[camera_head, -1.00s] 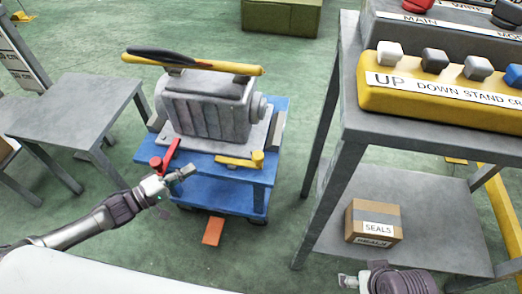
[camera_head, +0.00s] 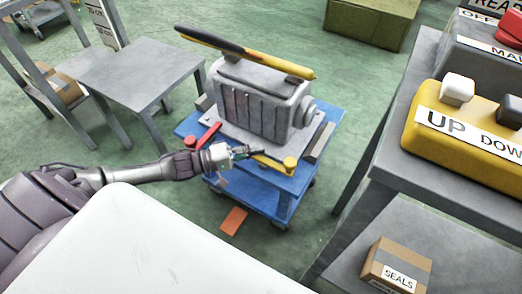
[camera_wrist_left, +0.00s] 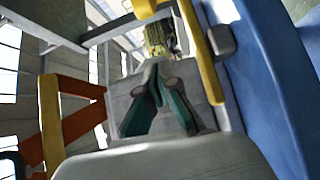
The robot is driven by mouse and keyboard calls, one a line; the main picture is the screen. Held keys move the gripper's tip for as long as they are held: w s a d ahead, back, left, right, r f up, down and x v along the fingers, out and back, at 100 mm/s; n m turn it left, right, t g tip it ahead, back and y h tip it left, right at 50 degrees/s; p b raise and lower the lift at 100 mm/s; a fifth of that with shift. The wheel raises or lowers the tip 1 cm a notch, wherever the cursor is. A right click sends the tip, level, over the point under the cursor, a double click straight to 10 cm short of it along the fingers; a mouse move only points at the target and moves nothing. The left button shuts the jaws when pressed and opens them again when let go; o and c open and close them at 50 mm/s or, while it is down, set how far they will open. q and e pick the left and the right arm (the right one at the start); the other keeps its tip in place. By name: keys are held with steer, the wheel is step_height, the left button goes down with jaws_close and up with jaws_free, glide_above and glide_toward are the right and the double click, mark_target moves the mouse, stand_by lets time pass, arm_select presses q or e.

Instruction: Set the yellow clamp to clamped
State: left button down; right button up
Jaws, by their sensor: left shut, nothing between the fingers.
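The yellow clamp (camera_head: 271,162) is a flat bar with a round knob at its right end, on the near side of the blue cart (camera_head: 287,187). It lies in front of the grey ribbed housing (camera_head: 257,99). My left gripper (camera_head: 256,151) is shut and empty, its tips at the left end of the yellow bar; I cannot tell whether they touch. In the left wrist view the closed teal fingers (camera_wrist_left: 156,78) point up the picture, left of a yellow bar (camera_wrist_left: 199,52) that appears to be the clamp. My right gripper is out of view.
A red clamp (camera_head: 209,135) sits just left of my left gripper. A black and yellow bar (camera_head: 245,52) lies across the housing. A grey table (camera_head: 140,65) stands left. On the right is a shelf with a yellow button box (camera_head: 460,128) and a SEALS carton (camera_head: 397,267).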

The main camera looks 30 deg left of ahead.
arm_select(q)
steer(key=b+x, duration=0.1)
steer(key=x, duration=0.4)
steer(key=shift+w+d, duration=0.2)
steer(key=x, duration=0.2)
steer(key=shift+w+d, duration=0.25)
steer(key=shift+s+d+f, duration=0.1)
steer(key=shift+s+d, duration=0.1)
steer(key=shift+s, duration=0.4)
steer(key=shift+s+d, duration=0.2)
steer(key=shift+s, duration=0.45)
steer(key=shift+s+d, duration=0.35)
steer(key=shift+s, duration=0.35)
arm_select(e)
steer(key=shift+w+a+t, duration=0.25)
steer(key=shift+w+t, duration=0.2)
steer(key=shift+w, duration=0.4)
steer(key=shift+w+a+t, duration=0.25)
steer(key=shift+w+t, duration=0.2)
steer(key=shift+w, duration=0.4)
